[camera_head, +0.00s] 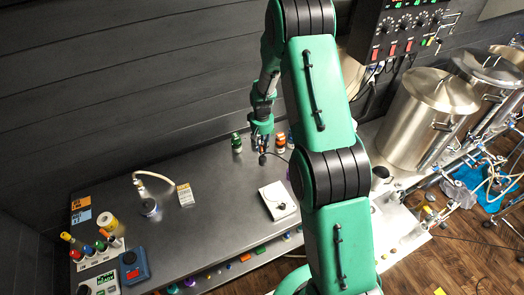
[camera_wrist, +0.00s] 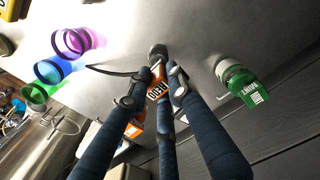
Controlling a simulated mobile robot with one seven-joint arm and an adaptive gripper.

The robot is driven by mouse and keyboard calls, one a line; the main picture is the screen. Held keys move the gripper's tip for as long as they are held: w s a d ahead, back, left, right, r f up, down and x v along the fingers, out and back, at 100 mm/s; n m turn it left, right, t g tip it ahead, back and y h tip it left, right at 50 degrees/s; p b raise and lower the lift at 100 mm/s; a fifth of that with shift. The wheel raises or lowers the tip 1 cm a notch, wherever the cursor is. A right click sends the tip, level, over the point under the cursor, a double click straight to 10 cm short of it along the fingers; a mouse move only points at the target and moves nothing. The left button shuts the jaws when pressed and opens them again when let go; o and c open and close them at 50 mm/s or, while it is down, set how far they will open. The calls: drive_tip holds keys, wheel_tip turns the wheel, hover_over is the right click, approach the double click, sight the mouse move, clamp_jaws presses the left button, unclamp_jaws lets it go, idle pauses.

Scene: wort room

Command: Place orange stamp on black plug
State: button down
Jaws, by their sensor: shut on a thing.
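My gripper (camera_head: 262,140) is low over the back middle of the metal table. In the wrist view, its fingers (camera_wrist: 162,78) are closed around an orange piece with a white-lettered label (camera_wrist: 158,88), which looks like the orange stamp. A dark, round-ended piece (camera_wrist: 158,51) shows just beyond the fingertips, in line with the stamp. I cannot tell whether it is the stamp's own end or a separate thing. A small black knob-like thing (camera_head: 281,206) lies on a white block in front of the gripper; I cannot tell whether it is the black plug.
Purple (camera_wrist: 74,42), blue (camera_wrist: 52,70) and green (camera_wrist: 36,94) rings show in the wrist view. The table's middle left (camera_head: 205,215) is clear.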

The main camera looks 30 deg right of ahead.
sight(262, 150)
drive_tip(key=shift+f+p, duration=0.35)
drive_tip(key=shift+f, duration=1.3)
drive_tip(key=shift+f, duration=0.1)
drive_tip(key=c, duration=1.6)
unclamp_jaws()
drive_tip(key=shift+o, duration=0.2)
drive_tip(key=shift+s+r+b, duration=0.1)
drive_tip(key=shift+r+b, duration=0.7)
drive_tip(key=shift+r, duration=5.3)
